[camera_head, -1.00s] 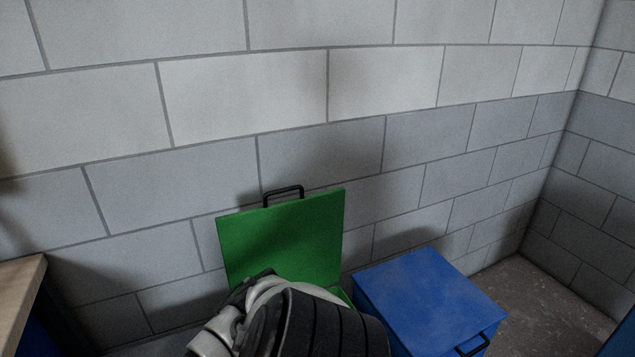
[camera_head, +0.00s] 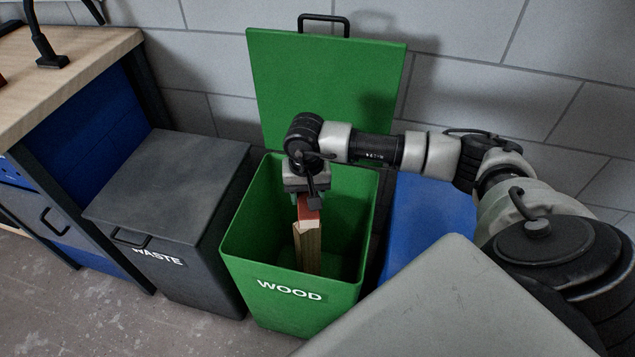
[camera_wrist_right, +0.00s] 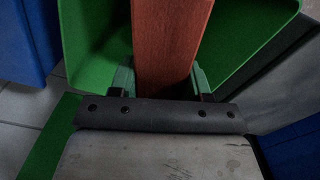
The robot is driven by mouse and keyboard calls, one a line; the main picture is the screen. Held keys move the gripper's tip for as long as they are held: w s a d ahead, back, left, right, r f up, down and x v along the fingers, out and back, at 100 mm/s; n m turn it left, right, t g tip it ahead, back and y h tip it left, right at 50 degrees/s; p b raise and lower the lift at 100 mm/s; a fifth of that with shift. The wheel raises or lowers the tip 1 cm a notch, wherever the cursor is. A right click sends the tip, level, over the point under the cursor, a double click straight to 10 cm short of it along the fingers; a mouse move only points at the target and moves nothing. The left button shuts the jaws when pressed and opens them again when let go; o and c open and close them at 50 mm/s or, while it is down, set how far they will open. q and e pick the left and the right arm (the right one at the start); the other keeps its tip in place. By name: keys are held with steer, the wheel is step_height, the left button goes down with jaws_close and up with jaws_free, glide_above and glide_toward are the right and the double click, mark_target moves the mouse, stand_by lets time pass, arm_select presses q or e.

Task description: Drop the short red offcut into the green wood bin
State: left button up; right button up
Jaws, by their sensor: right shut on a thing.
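The green wood bin (camera_head: 291,296), labelled WOOD, stands with its lid (camera_head: 325,85) raised. My right gripper (camera_head: 309,192) points down over the bin's opening, shut on the red offcut (camera_head: 309,209). In the right wrist view the red offcut (camera_wrist_right: 168,45) sits between the two fingers of my right gripper (camera_wrist_right: 162,82), with green bin walls around it. In the head view a pale end face shows below the red. A bare wood-coloured piece (camera_head: 308,252) stands below that in the bin; I cannot tell whether they touch. My left gripper is out of view.
A dark grey waste bin (camera_head: 165,185), its lid shut, stands left of the wood bin. A blue bin (camera_head: 430,215) stands at the right, partly behind my arm. A workbench (camera_head: 75,60) is at the far left. A block wall (camera_head: 450,35) rises behind.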

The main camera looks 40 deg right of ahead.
steer(key=w+d+m+b, duration=0.2)
steer(key=w, duration=0.1)
steer(key=w+d+b, duration=0.1)
steer(key=w, duration=0.1)
steer(key=shift+d+f+m+b, duration=0.25)
steer(key=shift+m+b, duration=0.15)
steer(key=shift+w+d+r, duration=0.2)
steer(key=shift+d+r, duration=0.05)
steer(key=shift+d, duration=0.1)
steer(key=shift+f+b, duration=0.1)
steer(key=shift+b, duration=0.2)
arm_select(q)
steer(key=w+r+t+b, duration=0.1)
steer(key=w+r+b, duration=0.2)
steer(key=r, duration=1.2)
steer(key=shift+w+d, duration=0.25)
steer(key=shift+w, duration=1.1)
arm_select(e)
steer(key=shift+f, duration=2.8)
steer(key=o, duration=1)
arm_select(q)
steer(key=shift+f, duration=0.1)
